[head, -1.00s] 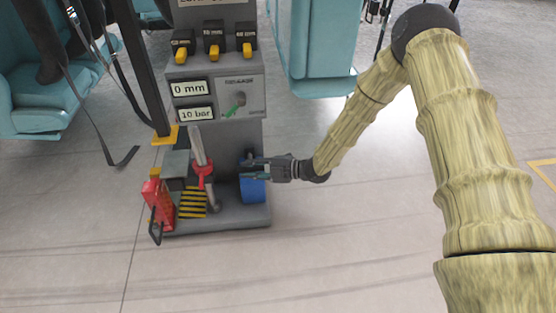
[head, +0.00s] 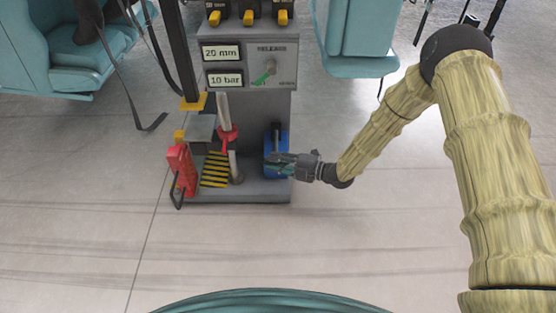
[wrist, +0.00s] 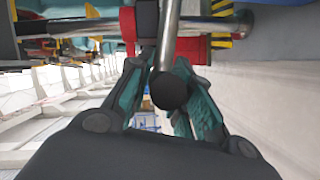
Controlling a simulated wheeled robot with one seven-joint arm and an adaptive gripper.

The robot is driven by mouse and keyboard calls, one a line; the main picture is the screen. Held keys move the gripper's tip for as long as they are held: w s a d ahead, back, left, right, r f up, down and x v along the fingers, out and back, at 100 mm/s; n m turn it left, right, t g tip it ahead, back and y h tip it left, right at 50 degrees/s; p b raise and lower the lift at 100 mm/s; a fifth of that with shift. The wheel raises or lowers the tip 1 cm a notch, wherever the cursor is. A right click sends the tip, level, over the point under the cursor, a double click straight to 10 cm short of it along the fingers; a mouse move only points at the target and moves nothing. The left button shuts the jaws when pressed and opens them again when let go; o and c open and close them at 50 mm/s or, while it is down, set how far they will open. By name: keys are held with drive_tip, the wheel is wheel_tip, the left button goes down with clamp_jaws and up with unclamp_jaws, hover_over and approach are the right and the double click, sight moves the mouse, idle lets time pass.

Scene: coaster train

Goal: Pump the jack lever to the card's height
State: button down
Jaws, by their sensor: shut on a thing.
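In the wrist view the jack lever (wrist: 168,55) is a metal rod with a rounded black end, lying between the two fingers of my gripper (wrist: 157,75). The upper display (head: 220,52) on the machine reads 20 mm and the lower display (head: 225,79) reads 10 bar. No card with a target height can be made out.
The release panel (head: 283,84) has a green pointer. A red piece (head: 181,165) with a black loop and a striped plate (head: 216,168) sit left on the base. Teal seats (head: 48,40) stand behind, one with hanging straps. The floor in front is clear.

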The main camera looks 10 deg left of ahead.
drive_tip(key=shift+f, duration=0.1)
drive_tip(key=c, duration=1.3)
unclamp_jaws()
drive_tip(key=shift+a, duration=0.1)
drive_tip(key=shift+d, duration=0.2)
drive_tip(key=v, duration=1.1)
drive_tip(key=shift+d, duration=0.35)
drive_tip(key=shift+s, duration=0.15)
